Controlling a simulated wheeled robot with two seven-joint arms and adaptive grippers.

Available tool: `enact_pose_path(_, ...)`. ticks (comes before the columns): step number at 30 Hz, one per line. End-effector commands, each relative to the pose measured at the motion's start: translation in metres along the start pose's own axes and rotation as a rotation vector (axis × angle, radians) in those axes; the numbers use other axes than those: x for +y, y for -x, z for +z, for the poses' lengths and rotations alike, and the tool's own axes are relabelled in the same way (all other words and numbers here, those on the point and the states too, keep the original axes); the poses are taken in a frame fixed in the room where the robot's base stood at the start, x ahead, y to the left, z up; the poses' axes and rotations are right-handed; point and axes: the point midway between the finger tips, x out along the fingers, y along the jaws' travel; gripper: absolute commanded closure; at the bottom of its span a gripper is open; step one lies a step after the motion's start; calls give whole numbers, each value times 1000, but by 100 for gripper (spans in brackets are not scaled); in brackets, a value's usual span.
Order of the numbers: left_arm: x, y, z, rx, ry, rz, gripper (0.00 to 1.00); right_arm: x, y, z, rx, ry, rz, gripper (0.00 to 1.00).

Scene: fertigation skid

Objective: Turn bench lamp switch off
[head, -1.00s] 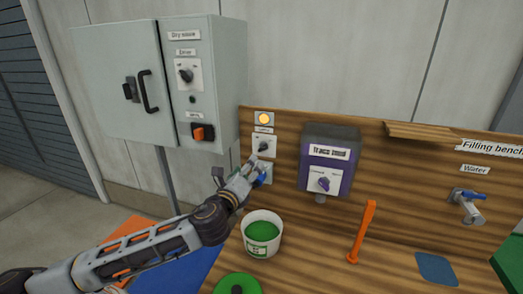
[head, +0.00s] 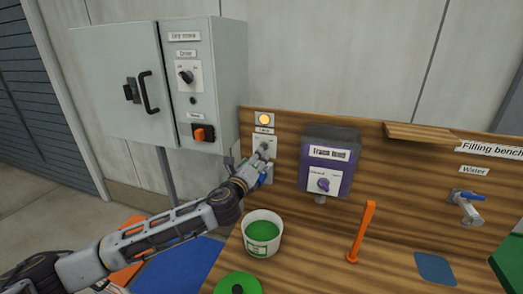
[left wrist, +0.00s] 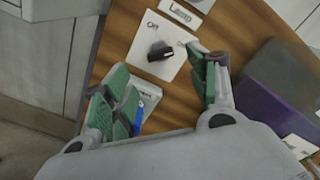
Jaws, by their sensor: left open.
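The bench lamp switch is a black knob (left wrist: 160,50) on a white plate (left wrist: 150,35), with "On" lettering to one side of it. In the head view its plate (head: 259,141) is partly hidden behind my gripper. A yellow indicator (head: 264,119) above it is lit. My left gripper (head: 264,158) is at the wooden back panel, right in front of the switch. In the left wrist view my left gripper (left wrist: 158,68) is open, its green-padded fingers spread to either side of the knob. Contact with the knob cannot be told. My right gripper is not in view.
A purple-fronted box (head: 325,165) with a knob is close on the right. A grey cabinet (head: 210,90) stands at the left. A second plate with a blue part (left wrist: 143,105) is just below the switch. A white bucket (head: 262,234) and orange lever (head: 361,232) are below.

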Motion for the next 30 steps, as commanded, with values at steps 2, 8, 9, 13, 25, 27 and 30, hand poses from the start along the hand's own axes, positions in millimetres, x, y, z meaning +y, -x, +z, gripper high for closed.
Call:
enact_pose_path(2, -1, -8, 0, 0, 0, -1, 41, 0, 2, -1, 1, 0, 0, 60)
enact_pose_path(8, -1, -24, 0, 0, 1, 0, 41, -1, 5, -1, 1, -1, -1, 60)
enact_pose_path(9, -1, -28, 1, 0, 1, -1, 41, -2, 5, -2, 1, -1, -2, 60)
enact_pose_path(13, -2, -38, 0, 0, 1, -1, 41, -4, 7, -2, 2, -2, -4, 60)
enact_pose_path(25, -1, -68, 0, 1, 1, -1, 41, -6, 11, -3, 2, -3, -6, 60)
enact_pose_path(27, -1, -71, 0, 1, 1, -1, 41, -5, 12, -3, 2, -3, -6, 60)
enact_pose_path(30, -1, -74, 0, 1, 0, -1, 41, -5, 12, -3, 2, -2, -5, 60)
